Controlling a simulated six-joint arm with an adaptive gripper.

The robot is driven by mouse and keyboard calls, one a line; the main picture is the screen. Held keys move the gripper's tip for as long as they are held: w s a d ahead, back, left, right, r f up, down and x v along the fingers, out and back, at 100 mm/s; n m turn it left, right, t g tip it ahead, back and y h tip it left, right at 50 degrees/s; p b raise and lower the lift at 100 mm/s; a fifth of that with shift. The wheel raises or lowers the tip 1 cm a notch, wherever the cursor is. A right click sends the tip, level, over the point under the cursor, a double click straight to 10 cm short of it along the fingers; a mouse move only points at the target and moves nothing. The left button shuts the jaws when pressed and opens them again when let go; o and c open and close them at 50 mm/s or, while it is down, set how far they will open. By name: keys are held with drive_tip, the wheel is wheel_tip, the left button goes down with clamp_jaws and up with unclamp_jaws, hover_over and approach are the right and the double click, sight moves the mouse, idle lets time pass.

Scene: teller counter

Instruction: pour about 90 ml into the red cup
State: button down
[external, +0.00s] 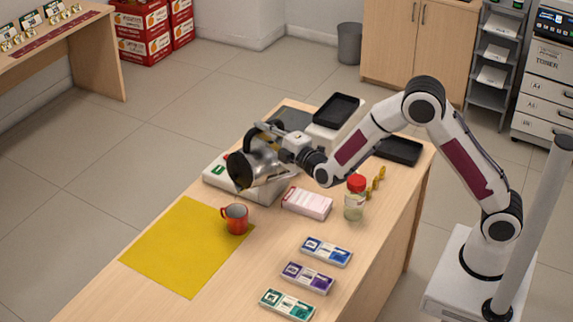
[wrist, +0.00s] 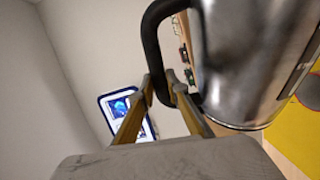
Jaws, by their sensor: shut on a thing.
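The red cup (external: 235,218) stands upright on the yellow mat (external: 185,250), near its right corner. A small part of the cup shows at the right edge of the wrist view (wrist: 309,92). My gripper (external: 278,138) is shut on the black handle of a metal pitcher (external: 258,166), which it holds above the counter, up and to the right of the cup in the external view. The pitcher looks tilted. In the wrist view the pitcher (wrist: 250,60) fills the upper right, with its handle between my fingers (wrist: 160,95). No stream of liquid shows, and the pitcher's contents are hidden.
A white device (external: 215,178) is behind the pitcher. Black trays (external: 336,109) are at the far end. The yellow mat is otherwise clear.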

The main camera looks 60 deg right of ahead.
drive_tip(key=shift+s+d+r, duration=0.15)
drive_tip(key=shift+d+r, duration=0.05)
drive_tip(key=shift+d, duration=0.1)
idle(0.4)
drive_tip(key=shift+d, duration=0.25)
drive_tip(key=shift+a+n, duration=0.2)
drive_tip(key=shift+n, duration=0.2)
idle(1.3)
drive_tip(key=shift+d, duration=0.15)
drive_tip(key=shift+s+d+r+m, duration=0.25)
drive_tip(key=shift+d+m, duration=0.15)
drive_tip(key=shift+d, duration=0.35)
drive_tip(key=shift+s+d+r+m, duration=0.2)
drive_tip(key=shift+s+d+m, duration=0.15)
drive_tip(key=shift+d, duration=0.45)
drive_tip(key=shift+s+d+r+m, duration=0.2)
drive_tip(key=shift+d+m, duration=0.25)
drive_tip(key=shift+d, duration=0.3)
drive_tip(key=shift+s+d+r+m, duration=0.25)
drive_tip(key=shift+d+m, duration=0.2)
drive_tip(key=shift+d, duration=0.15)
drive_tip(key=shift+s+d+r+m, duration=0.15)
drive_tip(key=shift+d+r+m, duration=0.1)
drive_tip(key=shift+d+m, duration=0.25)
